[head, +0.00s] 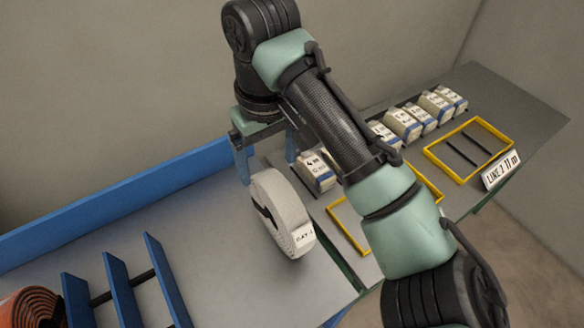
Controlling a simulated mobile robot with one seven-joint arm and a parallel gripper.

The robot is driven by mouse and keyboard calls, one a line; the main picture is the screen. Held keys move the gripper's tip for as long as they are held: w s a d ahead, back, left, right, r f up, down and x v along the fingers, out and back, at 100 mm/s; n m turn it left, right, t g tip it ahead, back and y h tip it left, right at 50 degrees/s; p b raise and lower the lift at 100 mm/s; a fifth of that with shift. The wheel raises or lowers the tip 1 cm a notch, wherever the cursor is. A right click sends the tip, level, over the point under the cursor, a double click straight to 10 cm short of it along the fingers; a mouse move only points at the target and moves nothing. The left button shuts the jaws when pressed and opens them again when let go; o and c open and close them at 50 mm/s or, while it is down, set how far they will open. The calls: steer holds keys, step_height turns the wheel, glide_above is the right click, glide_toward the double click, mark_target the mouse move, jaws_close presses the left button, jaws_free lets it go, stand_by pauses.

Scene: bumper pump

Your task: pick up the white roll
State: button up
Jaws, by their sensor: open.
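The white roll (281,211) stands on its edge on the grey bench, near the middle of the head view. It is a flat coiled strip with a black strap on its face and a small printed label on its rim. My gripper (266,165) is above and just behind the roll, with its blue fingers pointing down and spread apart. Nothing shows between the fingers. Whether a finger touches the roll cannot be told. My arm crosses the view on the right and hides part of the bench behind it.
A blue rack (120,290) and an orange-brown roll (30,308) are at the lower left. A blue wall (110,205) runs along the back. Several white labelled packs (402,124) and yellow frames (470,149) are on the right. A sign (502,170) stands there. Bench left of the roll is clear.

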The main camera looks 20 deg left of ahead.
mark_target(279, 186)
steer(key=shift+w+d+r, duration=0.15)
steer(key=shift+d+r, duration=0.25)
steer(key=shift+d, duration=0.15)
steer(key=shift+d+f+g+h, duration=0.15)
steer(key=shift+d+g+h, duration=0.05)
steer(key=shift+g+h, duration=0.1)
step_height(279, 186, down, 7)
steer(key=shift+f+p, duration=0.1)
steer(key=shift+p, duration=0.3)
steer(key=shift+s+f+p, duration=0.15)
steer(key=shift+f+p, duration=0.3)
steer(key=shift+f, duration=0.95)
steer(key=shift+s+f+p, duration=0.1)
steer(key=shift+f+p, duration=0.35)
steer(key=shift+f, duration=0.9)
steer(key=c, duration=1.4)
jaws_close()
steer(key=shift+r, duration=0.1)
